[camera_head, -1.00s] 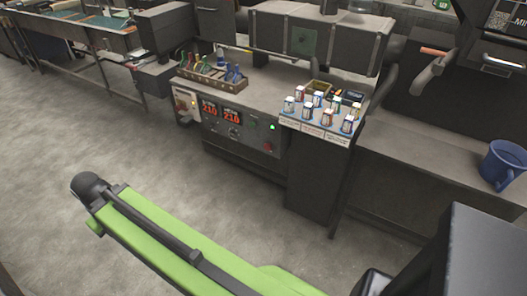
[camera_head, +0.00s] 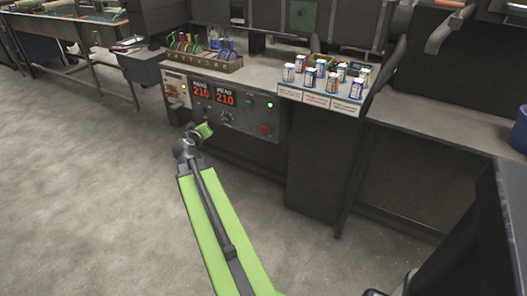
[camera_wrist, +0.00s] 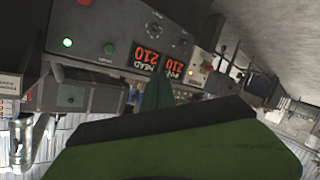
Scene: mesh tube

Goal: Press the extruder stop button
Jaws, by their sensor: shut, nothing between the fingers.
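The red stop button (camera_head: 265,129) sits at the lower right of the dark control panel (camera_head: 238,123) in the head view. In the wrist view, which shows the panel upside down, the red button (camera_wrist: 86,2) is cut off at the top edge. My gripper (camera_head: 204,130) is in front of the panel's lower left part, left of the red button and apart from it. It is shut and empty. In the wrist view my gripper (camera_wrist: 157,92) shows as green and black parts that cover the lower middle.
The panel also has red displays (camera_head: 213,95), a dark knob (camera_head: 227,116), a green button (camera_head: 247,103) and a lit green lamp (camera_head: 270,105). The floor (camera_head: 80,170) in front is open.

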